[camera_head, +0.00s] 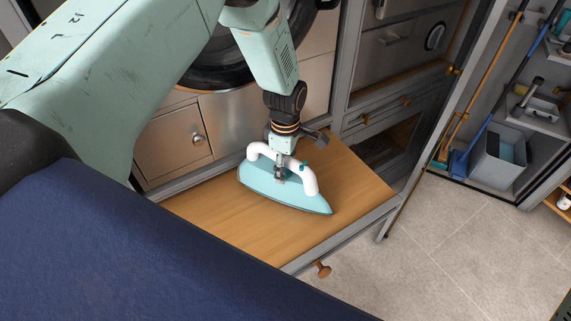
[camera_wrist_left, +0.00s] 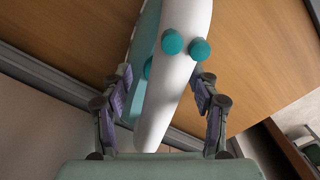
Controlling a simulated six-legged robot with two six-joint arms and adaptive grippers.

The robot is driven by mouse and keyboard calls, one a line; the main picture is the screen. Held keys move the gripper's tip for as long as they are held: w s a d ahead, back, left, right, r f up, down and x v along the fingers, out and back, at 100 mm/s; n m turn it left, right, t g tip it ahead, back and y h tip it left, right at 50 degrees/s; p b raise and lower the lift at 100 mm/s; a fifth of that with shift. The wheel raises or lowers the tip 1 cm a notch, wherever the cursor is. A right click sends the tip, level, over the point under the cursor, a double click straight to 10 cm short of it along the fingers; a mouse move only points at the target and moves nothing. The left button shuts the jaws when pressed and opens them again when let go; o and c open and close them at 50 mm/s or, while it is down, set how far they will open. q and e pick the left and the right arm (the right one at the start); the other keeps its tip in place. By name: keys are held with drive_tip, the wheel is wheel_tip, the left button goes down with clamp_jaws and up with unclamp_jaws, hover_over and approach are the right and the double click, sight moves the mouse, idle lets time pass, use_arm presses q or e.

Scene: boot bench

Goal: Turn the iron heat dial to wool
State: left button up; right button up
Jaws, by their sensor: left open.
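The iron (camera_head: 310,203) has a teal body and a white handle (camera_head: 306,181). It lies on a wooden pull-out board (camera_head: 220,213). My left gripper (camera_head: 281,174) points down at the handle from above. In the left wrist view its open fingers (camera_wrist_left: 165,82) stand on both sides of the white handle (camera_wrist_left: 178,95), with gaps visible. Teal round knobs (camera_wrist_left: 199,50) show on the handle just beyond the fingers; I cannot tell which is the heat dial. No wool mark is readable. My right gripper is out of view.
A cabinet with a knob (camera_head: 198,139) stands behind the board. A wooden drawer knob (camera_head: 322,269) is at the board's front. An open cupboard at right holds a grey bucket (camera_head: 497,158) and brooms. The board's left part is clear.

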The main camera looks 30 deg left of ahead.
use_arm(q)
drive_tip(key=shift+s+a, duration=0.15)
drive_tip(key=shift+a, duration=0.05)
drive_tip(key=c, duration=0.5)
drive_tip(key=shift+d, duration=0.15)
drive_tip(key=c, duration=0.7)
drive_tip(key=shift+m+p, duration=0.4)
drive_tip(key=shift+m, duration=2)
drive_tip(key=o, duration=1.2)
drive_tip(key=shift+r, duration=0.1)
wheel_tip(320, 180, up, 12)
drive_tip(key=shift+f, duration=0.1)
drive_tip(key=shift+c, duration=0.2)
